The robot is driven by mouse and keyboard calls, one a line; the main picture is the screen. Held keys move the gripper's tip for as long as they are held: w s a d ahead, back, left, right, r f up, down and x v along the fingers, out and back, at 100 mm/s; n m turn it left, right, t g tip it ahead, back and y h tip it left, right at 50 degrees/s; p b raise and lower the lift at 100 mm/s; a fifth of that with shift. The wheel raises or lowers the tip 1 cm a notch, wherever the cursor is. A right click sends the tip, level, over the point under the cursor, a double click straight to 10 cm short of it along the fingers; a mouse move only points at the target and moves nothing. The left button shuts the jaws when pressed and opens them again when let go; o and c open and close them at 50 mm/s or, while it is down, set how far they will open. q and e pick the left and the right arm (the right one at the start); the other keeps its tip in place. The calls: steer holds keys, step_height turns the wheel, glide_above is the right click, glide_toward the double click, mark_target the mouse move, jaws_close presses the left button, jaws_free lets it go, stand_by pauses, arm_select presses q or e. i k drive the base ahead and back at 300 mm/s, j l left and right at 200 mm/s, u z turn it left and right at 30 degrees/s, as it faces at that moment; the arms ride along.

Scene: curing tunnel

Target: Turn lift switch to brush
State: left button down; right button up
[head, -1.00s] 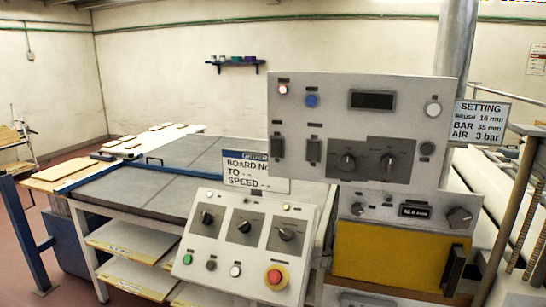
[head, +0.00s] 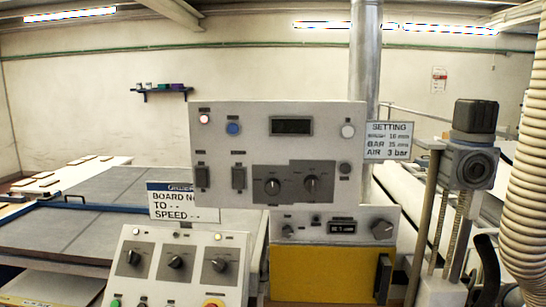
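A grey upright panel (head: 230,150) stands in the middle of the head view. It bears two rotary switches, a left one (head: 272,186) and a right one (head: 311,184), on a darker plate. Below it a smaller panel holds a lit readout (head: 342,227), a small knob (head: 287,230) and a larger dark knob (head: 382,229). A sloped console (head: 150,278) at lower left has three black rotary switches, at its left (head: 133,257), middle (head: 175,262) and right (head: 218,265). The labels are too small to read, so I cannot tell which is the lift switch. Neither gripper shows.
A setting sign (head: 388,140) lists brush 16 mm, bar 35 mm and air 3 bar. An order sign (head: 183,201) stands left of the panel. A yellow box front (head: 320,275) lies below the readout. A post-mounted unit (head: 470,165) and a ribbed hose (head: 525,190) stand at right.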

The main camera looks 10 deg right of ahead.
mark_target(312, 183)
steer(key=i+l, duration=0.1)
steer(key=l, duration=1)
steer(key=i+l+u, duration=0.1)
steer(key=l, duration=0.95)
steer(key=i+l, duration=0.1)
steer(key=l, duration=1)
